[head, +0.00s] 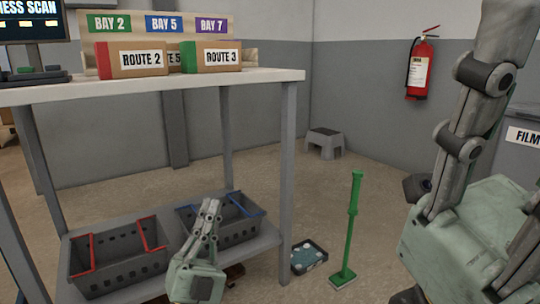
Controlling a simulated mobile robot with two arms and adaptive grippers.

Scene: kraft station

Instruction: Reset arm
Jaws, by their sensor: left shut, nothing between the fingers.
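My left gripper (209,208) is at the bottom left of centre, in front of the shelf's lower level. Its fingers point up and are together, with nothing between them. My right gripper (487,90) is large and close at the right edge, its linkage rising toward the top. It is cut off by the frame, so its opening cannot be judged.
A shelf table (270,76) holds the ROUTE 2 box (140,60) and the ROUTE 3 box (212,57). Below are a red-handled basket (115,270) and a blue-handled basket (240,232). A green post (353,205) stands on the floor; a step stool (324,143) is behind.

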